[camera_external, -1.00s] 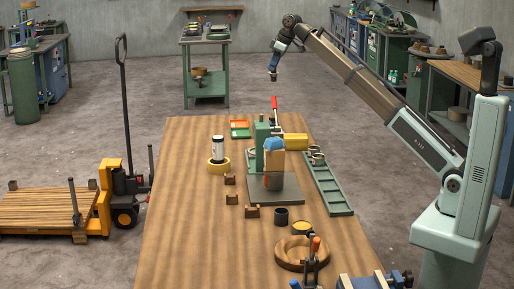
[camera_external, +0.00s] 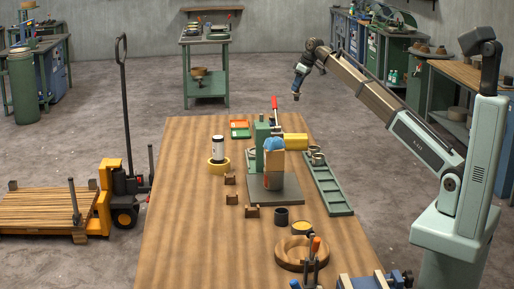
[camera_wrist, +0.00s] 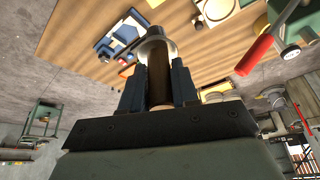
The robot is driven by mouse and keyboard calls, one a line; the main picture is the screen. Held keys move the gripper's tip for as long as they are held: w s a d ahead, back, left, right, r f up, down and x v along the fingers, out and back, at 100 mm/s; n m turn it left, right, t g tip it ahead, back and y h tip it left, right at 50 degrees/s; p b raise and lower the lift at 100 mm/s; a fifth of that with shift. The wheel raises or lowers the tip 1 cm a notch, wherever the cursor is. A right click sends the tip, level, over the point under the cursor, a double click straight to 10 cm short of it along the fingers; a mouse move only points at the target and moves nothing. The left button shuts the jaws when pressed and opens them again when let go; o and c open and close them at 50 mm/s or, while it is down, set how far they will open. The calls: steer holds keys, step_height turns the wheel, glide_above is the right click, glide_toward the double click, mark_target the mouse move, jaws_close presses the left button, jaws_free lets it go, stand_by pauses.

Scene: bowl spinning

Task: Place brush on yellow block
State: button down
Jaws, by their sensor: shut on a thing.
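My gripper (camera_external: 296,96) hangs in the air beyond the far right corner of the wooden table, above table height. In the wrist view my gripper (camera_wrist: 158,85) has its two dark fingers closed around a brown, rod-like thing with a pale end, which looks like the brush (camera_wrist: 159,75). A grey rounded part shows at its far end. In the external view the held brush is too small to make out. The yellow block (camera_external: 295,141) lies near the table's far right, beside the green machine. My gripper is beyond it, apart from it.
A green machine (camera_external: 261,135) with a red lever (camera_external: 274,103) stands left of the yellow block. A green tray (camera_external: 328,190) runs along the right side. A yellow ring with a white cylinder (camera_external: 218,150) stands at left. The table's near left (camera_external: 185,235) is clear.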

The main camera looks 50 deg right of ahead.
glide_above(296, 136)
step_height(296, 136, down, 17)
steer(key=shift+w+r, duration=0.1)
steer(key=shift+r, duration=0.05)
stand_by(0.6)
steer(key=c, duration=0.8)
jaws_free()
steer(key=shift+c, duration=0.2)
steer(key=v, duration=1.2)
steer(key=shift+d, duration=0.15)
